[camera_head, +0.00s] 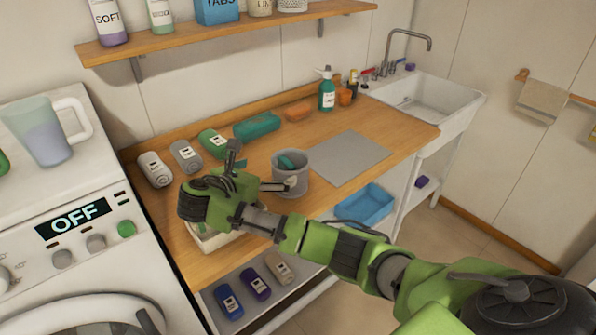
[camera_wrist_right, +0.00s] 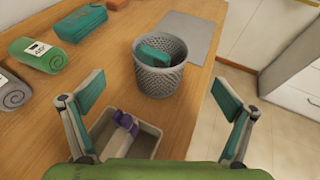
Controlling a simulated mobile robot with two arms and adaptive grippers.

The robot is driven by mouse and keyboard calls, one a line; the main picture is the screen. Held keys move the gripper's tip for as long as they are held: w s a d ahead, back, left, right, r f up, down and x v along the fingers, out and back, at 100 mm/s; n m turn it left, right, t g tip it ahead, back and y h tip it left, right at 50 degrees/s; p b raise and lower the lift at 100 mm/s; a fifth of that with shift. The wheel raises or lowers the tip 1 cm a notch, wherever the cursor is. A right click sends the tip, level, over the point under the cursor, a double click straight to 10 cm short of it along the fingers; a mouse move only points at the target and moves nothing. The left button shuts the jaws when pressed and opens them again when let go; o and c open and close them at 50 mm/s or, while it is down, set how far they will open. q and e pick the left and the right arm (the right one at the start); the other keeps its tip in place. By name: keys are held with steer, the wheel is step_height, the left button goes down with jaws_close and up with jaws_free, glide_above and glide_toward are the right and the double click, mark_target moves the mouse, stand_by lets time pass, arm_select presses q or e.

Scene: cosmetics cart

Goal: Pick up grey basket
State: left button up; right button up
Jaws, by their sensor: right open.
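The grey basket (camera_head: 291,180) stands upright on the wooden counter, with a teal item (camera_head: 290,160) inside it. In the right wrist view the basket (camera_wrist_right: 158,80) shows its woven wall and open top ahead of the fingers. My right gripper (camera_head: 260,170) is open and empty, just left of the basket in the head view. In the right wrist view its spread fingers (camera_wrist_right: 158,92) stand to either side of the basket's lower part, with no contact to be seen. My left gripper is not in view.
A light tray (camera_wrist_right: 148,148) holding a purple-and-white item sits below my right gripper. Rolled towels (camera_head: 155,170), a teal case (camera_head: 256,125) and an orange block (camera_head: 298,111) lie behind. A grey mat (camera_head: 348,158) is right of the basket; the washing machine (camera_head: 75,235) stands left.

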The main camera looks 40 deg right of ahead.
steer(key=p, duration=0.1)
glide_toward(290, 163)
steer(key=x, duration=0.4)
steer(key=shift+w+d+f, duration=0.1)
steer(key=shift+w+d, duration=0.15)
steer(key=shift+d, duration=0.35)
steer(key=p+x, duration=0.1)
steer(key=x, duration=0.3)
steer(key=shift+f, duration=0.1)
steer(key=shift+w+d+f, duration=0.1)
steer(key=shift+d+f, duration=0.1)
steer(key=shift+a, duration=0.1)
steer(key=shift+c, duration=0.7)
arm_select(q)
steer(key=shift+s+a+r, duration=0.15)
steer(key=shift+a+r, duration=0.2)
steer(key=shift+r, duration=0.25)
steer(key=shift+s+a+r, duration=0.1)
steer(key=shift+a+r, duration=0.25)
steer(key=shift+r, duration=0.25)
arm_select(e)
steer(key=shift+r, duration=0.1)
steer(key=c, duration=1.4)
steer(key=shift+o, duration=0.2)
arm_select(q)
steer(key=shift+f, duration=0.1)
arm_select(e)
steer(key=shift+r, duration=0.1)
